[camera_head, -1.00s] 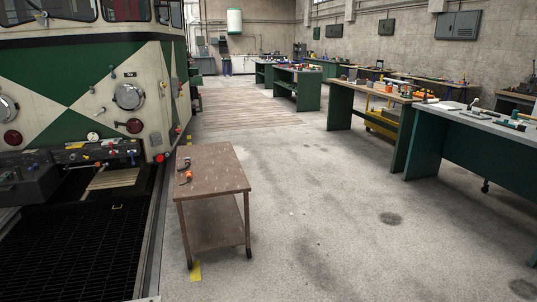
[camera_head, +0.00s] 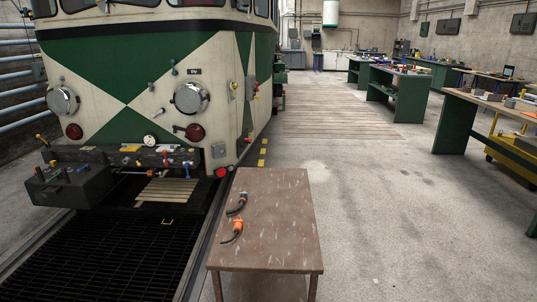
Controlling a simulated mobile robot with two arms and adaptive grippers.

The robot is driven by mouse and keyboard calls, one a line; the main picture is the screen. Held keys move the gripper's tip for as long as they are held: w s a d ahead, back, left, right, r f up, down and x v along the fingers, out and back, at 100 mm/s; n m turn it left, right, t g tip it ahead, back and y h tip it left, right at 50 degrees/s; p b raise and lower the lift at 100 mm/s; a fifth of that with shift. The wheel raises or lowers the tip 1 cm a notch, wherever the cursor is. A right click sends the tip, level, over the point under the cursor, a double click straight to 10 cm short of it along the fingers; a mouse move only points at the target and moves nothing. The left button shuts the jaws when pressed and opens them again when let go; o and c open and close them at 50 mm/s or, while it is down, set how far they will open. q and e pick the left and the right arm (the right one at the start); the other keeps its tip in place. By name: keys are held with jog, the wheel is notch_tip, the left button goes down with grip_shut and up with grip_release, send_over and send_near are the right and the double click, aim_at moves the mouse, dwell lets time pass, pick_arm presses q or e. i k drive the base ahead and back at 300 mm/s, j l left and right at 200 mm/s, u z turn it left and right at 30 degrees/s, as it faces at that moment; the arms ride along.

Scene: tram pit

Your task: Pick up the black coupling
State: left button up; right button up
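Two small hose-like pieces lie on the brown table (camera_head: 285,215) near its left edge. The farther one is a mostly dark, curved piece (camera_head: 236,209) with a small reddish part at its upper end; it may be the black coupling. The nearer one is an orange-headed piece (camera_head: 237,226) with a dark curved tail. They lie close to each other, and fine detail is too small to tell. Neither of my grippers is in view, and nothing holds the two pieces.
A green and cream tram (camera_head: 140,80) stands left, behind the table. A dark grey box (camera_head: 68,185) sits at its front, over a pit with a dark grating (camera_head: 100,250). Green workbenches (camera_head: 400,90) line the right. The floor right of the table is clear.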

aim_at(243, 196)
jog(key=i+j+u, duration=0.15)
jog(key=i+u, duration=0.25)
jog(key=i+j+u, duration=0.1)
jog(key=i+u, duration=0.15)
jog(key=u, duration=0.15)
jog(key=i+u, duration=0.4)
jog(key=i+l+u, duration=0.15)
jog(key=u, duration=0.25)
jog(key=i+u, duration=0.4)
jog(key=i, duration=1)
jog(key=i+z, duration=0.8)
jog(key=i+j+z, duration=0.2)
jog(key=i+z, duration=0.45)
jog(key=z, duration=0.15)
jog(key=i+z, duration=0.25)
jog(key=z, duration=0.2)
jog(key=i+z, duration=0.25)
jog(key=z, duration=0.15)
jog(key=i+j+z, duration=0.2)
jog(key=z, duration=0.25)
jog(key=i+j+z, duration=0.15)
jog(key=z, duration=0.25)
jog(key=i+j+z, duration=0.15)
jog(key=j+z, duration=0.3)
jog(key=l, duration=0.1)
